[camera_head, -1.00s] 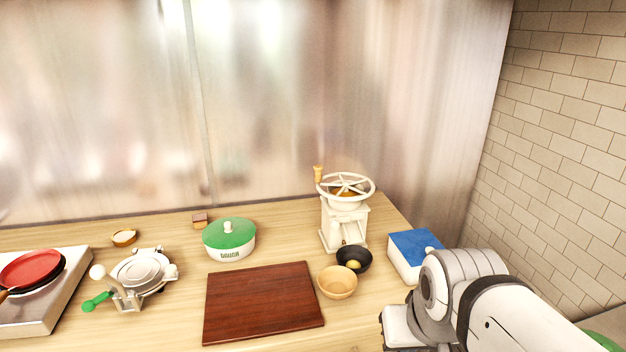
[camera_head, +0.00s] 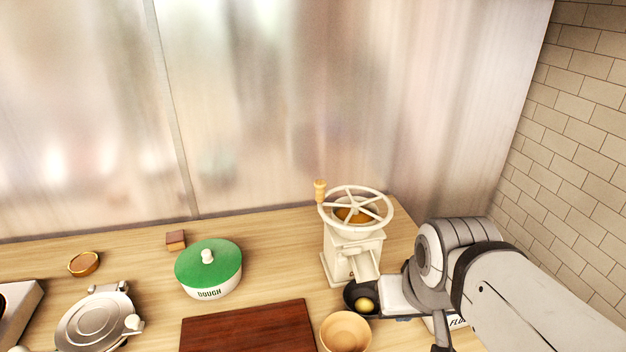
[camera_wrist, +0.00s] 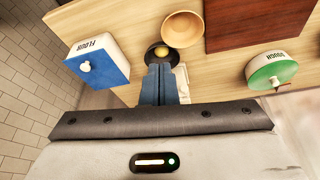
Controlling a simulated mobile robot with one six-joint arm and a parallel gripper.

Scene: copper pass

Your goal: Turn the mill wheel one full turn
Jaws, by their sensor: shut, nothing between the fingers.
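The cream mill (camera_head: 352,258) stands upright near the back right of the counter. Its spoked wheel (camera_head: 354,207) lies flat on top, over a bowl-shaped hopper with brown contents. The wooden handle (camera_head: 320,190) stands up at the wheel's left rim. My gripper (camera_wrist: 161,68) is shut and empty, its fingers side by side in the wrist view. It is low beside the mill's right side, well below the wheel and not touching the handle. A cream part (camera_wrist: 183,82) beside the fingers in the wrist view looks like the mill.
A black bowl (camera_head: 352,292) with a yellow ball sits at the mill's foot, close to my gripper. A wooden bowl (camera_head: 345,333), dark board (camera_head: 235,332) and green-lidded dough pot (camera_head: 208,270) lie left. A flour box (camera_wrist: 88,50) stands right. Space above the wheel is clear.

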